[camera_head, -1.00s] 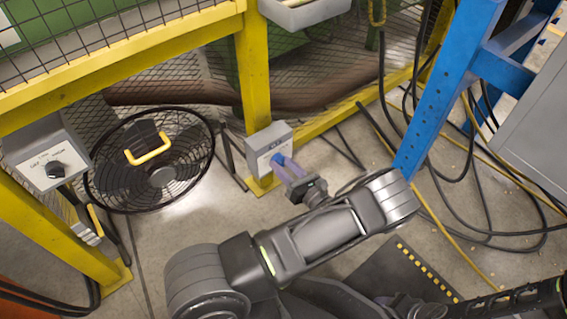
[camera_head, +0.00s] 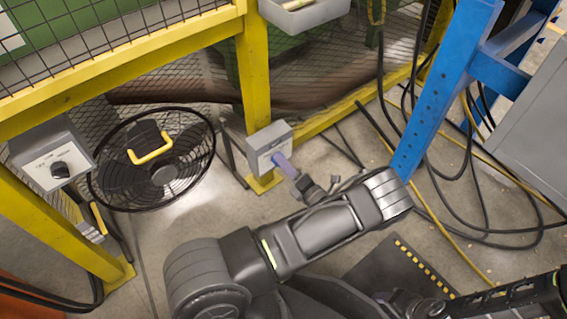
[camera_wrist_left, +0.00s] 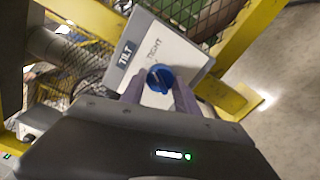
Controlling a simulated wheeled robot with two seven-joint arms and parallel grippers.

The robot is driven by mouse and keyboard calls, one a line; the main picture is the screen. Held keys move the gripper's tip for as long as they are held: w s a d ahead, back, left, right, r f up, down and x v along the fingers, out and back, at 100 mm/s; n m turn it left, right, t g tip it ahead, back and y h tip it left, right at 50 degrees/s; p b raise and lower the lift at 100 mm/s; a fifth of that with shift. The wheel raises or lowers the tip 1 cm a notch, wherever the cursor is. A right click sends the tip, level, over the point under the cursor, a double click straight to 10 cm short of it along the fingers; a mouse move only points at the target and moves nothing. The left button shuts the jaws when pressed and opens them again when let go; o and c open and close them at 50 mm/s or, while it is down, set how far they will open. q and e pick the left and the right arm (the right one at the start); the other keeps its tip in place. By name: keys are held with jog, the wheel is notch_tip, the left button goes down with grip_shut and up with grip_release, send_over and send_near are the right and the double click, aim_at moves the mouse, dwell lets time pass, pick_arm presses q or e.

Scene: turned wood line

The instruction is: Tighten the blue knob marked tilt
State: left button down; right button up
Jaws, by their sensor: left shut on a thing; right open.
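The blue knob (camera_wrist_left: 160,78) sits on the sloped face of a grey box (camera_wrist_left: 190,55) labelled TILT, with TIGHT printed on its white plate. In the head view the box (camera_head: 268,140) is fixed low on a yellow post, and the knob is largely hidden by my fingers. My left gripper (camera_head: 280,160) reaches the box face; in the left wrist view its two purple-grey fingers (camera_wrist_left: 158,88) are on either side of the knob and shut on it. My right gripper (camera_head: 405,303) is low at the right, far from the box; it is small and dark there, open.
A black fan (camera_head: 150,180) with a yellow handle stands left of the box. Another grey knob box (camera_head: 45,155) with a black knob is at the far left. A blue post (camera_head: 435,95) and loose cables (camera_head: 475,210) lie to the right. A yellow mesh fence runs behind.

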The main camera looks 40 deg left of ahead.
pick_arm(q)
jog(key=shift+m, duration=1.2)
jog(key=c, duration=0.9)
grip_release()
jog(key=p+v, duration=0.2)
jog(key=v, duration=0.5)
jog(key=shift+d, duration=0.4)
jog(key=shift+s, duration=0.1)
